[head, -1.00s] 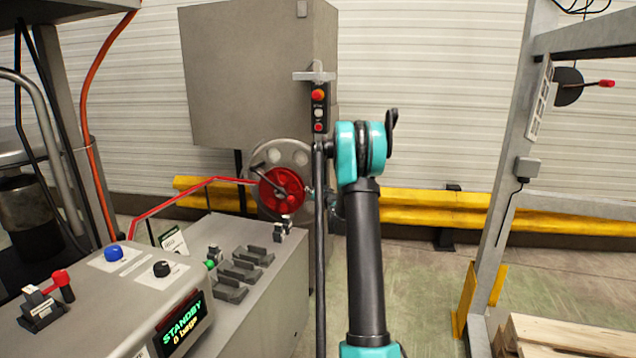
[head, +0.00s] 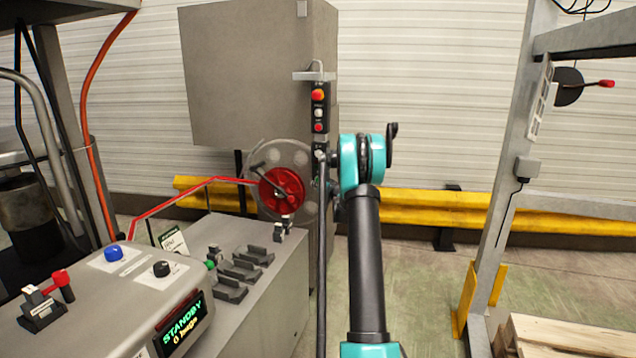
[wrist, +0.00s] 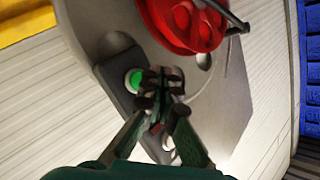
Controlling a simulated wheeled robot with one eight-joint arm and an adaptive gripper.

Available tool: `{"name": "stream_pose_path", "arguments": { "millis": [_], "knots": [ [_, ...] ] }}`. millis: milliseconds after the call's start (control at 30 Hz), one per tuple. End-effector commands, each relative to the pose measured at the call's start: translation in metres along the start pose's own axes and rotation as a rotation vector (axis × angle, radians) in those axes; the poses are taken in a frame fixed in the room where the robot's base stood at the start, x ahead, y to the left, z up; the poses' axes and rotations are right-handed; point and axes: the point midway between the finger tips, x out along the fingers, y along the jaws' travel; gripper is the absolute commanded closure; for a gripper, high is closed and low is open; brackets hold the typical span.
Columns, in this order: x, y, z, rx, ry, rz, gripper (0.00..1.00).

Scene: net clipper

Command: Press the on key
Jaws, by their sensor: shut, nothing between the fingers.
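A bright green round key (wrist: 135,79) sits on a dark control plate (wrist: 118,66) in the wrist view; it fits the on key, but I can read no label. A pale round button (wrist: 168,141) lies lower on the same plate, partly behind a finger. My gripper (wrist: 160,80) is shut and empty, its fingertips just right of the green key in the picture. I cannot tell whether they touch the plate. In the head view my arm and a dark pole mostly hide the gripper, and I cannot make out the green key there.
A red reel hub (head: 281,190) on a grey disc is close to my gripper. A pendant with red and white buttons (head: 318,112) hangs above. The console (head: 110,318) at left has a STANDBY display (head: 183,325). A yellow rail (head: 430,208) runs behind.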

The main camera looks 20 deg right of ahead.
Motion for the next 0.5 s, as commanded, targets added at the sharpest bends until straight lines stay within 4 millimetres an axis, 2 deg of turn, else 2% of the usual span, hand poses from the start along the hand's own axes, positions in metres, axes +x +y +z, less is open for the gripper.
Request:
{"name": "stream_pose_path", "arguments": {
  "millis": [200, 500],
  "knots": [
    [0.0092, 0.0065, -0.0065, 0.0, 0.0, 0.0, 1.0],
    [0.0105, 0.0074, -0.0074, 0.0, 0.0, 0.0, 1.0]
  ]
}}
